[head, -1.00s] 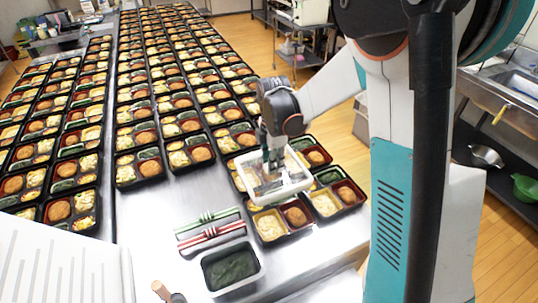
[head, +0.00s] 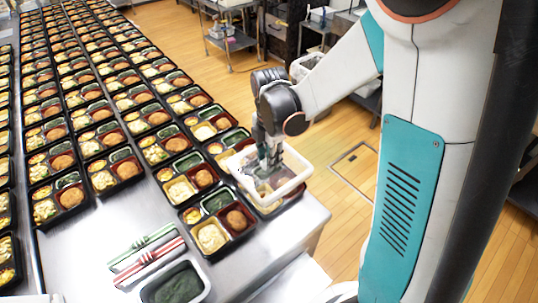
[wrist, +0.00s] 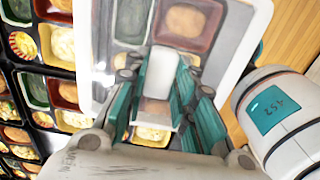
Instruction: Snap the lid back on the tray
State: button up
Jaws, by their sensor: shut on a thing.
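The lid (head: 303,180) is a clear rectangular cover with a white rim. My gripper (head: 268,167) is shut on it from above, around the middle of its top. The lid hangs over the black bento tray (head: 290,201) at the table's right corner and hides most of it. In the wrist view, the teal fingers of my gripper (wrist: 158,95) close around a pale piece on the lid. The rim of the lid (wrist: 258,35) shows there, with red and green food compartments seen through the clear sheet. I cannot tell whether the lid touches the tray.
Another filled tray (head: 207,261) stands close on the left, with long rows of trays behind it. The steel table's edge (head: 320,228) is close on the right.

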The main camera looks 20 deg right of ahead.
jog(key=shift+f+b, duration=1.8)
jog(key=shift+f, duration=0.8)
jog(key=shift+f+b, duration=0.15)
jog(key=shift+b, duration=0.15)
jog(key=shift+f, duration=0.25)
jog(key=shift+f+b, duration=1.15)
jog(key=shift+b, duration=0.1)
jog(key=o, duration=1.6)
jog(key=shift+r, duration=0.15)
